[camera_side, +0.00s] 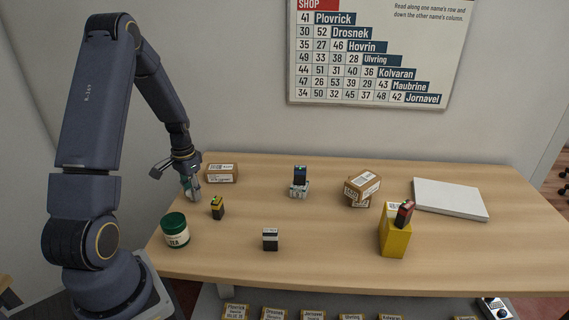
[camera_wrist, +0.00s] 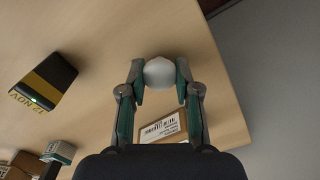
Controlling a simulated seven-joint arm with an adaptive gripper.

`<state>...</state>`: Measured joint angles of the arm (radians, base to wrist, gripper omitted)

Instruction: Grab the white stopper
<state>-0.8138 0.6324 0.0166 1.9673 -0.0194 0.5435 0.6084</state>
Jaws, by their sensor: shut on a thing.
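The white stopper (camera_wrist: 160,72) is a rounded white piece between the two fingertips of my gripper (camera_wrist: 161,84) in the wrist view. Both fingers touch its sides, and the gripper is shut on it. In the side view my gripper (camera_side: 190,190) is low at the left end of the table, and the stopper is hard to make out there. I cannot tell whether the stopper is clear of the table top.
A cardboard box (camera_side: 221,173) lies just behind my gripper. A black and yellow box (camera_side: 217,208) and a green tea jar (camera_side: 175,230) stand nearby. Other boxes, a yellow block (camera_side: 394,238) and a white slab (camera_side: 450,199) are farther right. The table's front middle is mostly free.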

